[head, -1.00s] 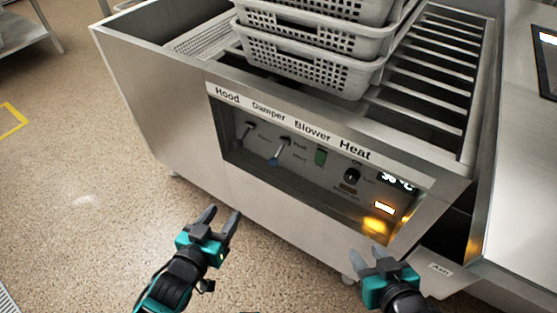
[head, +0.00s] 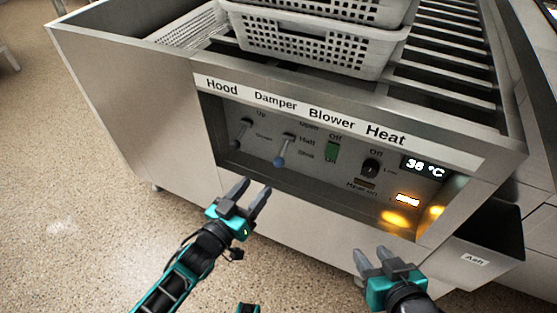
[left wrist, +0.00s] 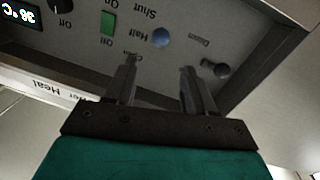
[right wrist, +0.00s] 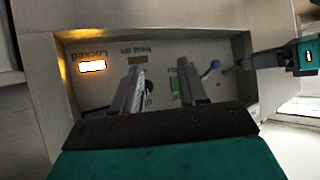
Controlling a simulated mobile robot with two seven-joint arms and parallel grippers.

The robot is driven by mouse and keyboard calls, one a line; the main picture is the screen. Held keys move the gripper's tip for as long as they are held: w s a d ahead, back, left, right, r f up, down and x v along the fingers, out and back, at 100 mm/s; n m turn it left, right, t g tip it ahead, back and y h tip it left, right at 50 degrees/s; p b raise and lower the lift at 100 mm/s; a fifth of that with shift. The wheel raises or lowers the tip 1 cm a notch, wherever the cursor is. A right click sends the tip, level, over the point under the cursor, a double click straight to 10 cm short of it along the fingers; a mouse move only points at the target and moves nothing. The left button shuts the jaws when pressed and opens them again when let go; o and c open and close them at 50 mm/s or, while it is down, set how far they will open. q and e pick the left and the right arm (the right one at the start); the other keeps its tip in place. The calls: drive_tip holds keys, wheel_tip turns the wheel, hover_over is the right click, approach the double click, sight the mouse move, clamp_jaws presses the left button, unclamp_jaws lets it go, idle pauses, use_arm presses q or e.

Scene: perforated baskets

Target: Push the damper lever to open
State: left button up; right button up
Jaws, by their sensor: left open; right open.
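The damper lever (head: 283,150) is on the recessed control panel under the "Damper" label, with a blue knob at its lower end. Marks beside it read open, half and shut, and the knob hangs low, near the shut mark. My left gripper (head: 257,192) is open and empty, below and left of the knob and apart from it. In the left wrist view the blue knob (left wrist: 160,37) shows beyond and between the open fingers. In the right wrist view the knob (right wrist: 214,64) is right of the fingers. My right gripper (head: 372,258) is open and empty, below the panel's right part.
The hood lever (head: 242,132) is left of the damper lever. The green blower switch (head: 331,151), heat knob (head: 370,167) and 36 °C display (head: 424,167) are to its right. The panel frame surrounds them. Stacked grey baskets (head: 312,45) stand on top.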

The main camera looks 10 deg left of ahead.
sight(276, 163)
use_arm(q)
drive_tip(key=b+x, duration=0.3)
drive_tip(key=x, duration=0.7)
drive_tip(key=shift+w+d+f, duration=0.1)
drive_tip(key=shift+w, duration=0.25)
drive_tip(key=shift+w+d, duration=0.15)
drive_tip(key=shift+w, duration=0.25)
use_arm(e)
drive_tip(key=shift+w+a+f, duration=0.2)
drive_tip(key=shift+a+f, duration=0.4)
drive_tip(key=shift+f, duration=0.2)
use_arm(q)
drive_tip(key=c, duration=0.6)
clamp_jaws()
use_arm(e)
drive_tip(key=shift+d+f, duration=0.15)
drive_tip(key=shift+f, duration=0.05)
